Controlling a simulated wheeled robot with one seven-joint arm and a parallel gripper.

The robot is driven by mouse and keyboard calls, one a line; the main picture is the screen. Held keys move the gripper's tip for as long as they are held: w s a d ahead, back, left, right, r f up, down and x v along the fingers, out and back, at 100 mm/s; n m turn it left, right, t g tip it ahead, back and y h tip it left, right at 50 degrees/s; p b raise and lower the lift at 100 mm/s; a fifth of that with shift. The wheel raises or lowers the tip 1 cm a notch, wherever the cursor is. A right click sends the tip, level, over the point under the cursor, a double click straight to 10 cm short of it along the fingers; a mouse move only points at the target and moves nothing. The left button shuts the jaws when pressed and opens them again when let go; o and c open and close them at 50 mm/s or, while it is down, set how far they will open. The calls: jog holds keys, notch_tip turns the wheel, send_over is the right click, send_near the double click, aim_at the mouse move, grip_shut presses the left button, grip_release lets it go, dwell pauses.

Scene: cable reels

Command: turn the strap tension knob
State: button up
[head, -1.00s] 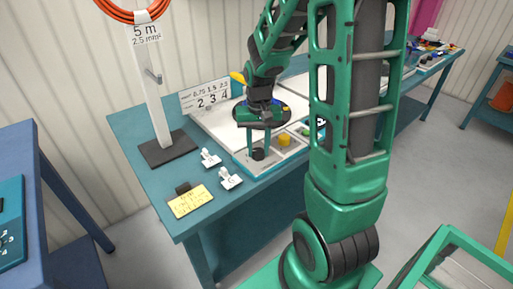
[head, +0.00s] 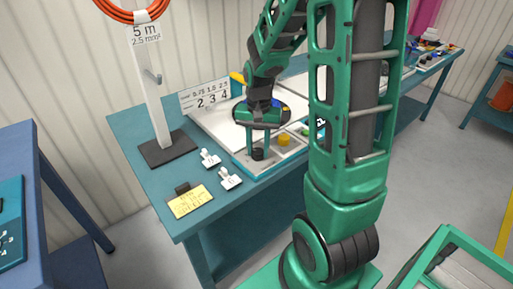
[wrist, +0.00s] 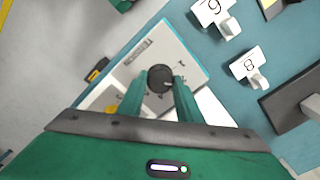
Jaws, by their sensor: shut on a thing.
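The knob (head: 258,154) is small, round and black. It stands on the light panel of a low unit (head: 256,172) with teal edges at the bench's front edge. In the wrist view the knob (wrist: 160,76) shows between my two green fingertips, with a light mark on its top. My gripper (head: 258,148) points down from above and is shut on the knob. In the wrist view my gripper (wrist: 159,90) has one finger on each side of it. The fingers and palm hide part of the panel and its printing.
A yellow round piece (head: 285,140) sits right of the knob. White numbered clips (head: 229,179) and a yellow label (head: 190,201) lie left on the teal bench (head: 160,185). A post with a dark base (head: 168,149) stands behind them, with an orange cable coil (head: 131,10) above.

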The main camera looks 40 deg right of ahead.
aim_at(257, 150)
jog(key=o, duration=1)
jog(key=shift+a, duration=0.1)
jog(key=shift+o, duration=0.2)
notch_tip(257, 150, up, 11)
jog(key=shift+f, duration=0.15)
jog(key=s+n, duration=0.3)
jog(key=s, duration=1.8)
jog(key=shift+s+a, duration=0.15)
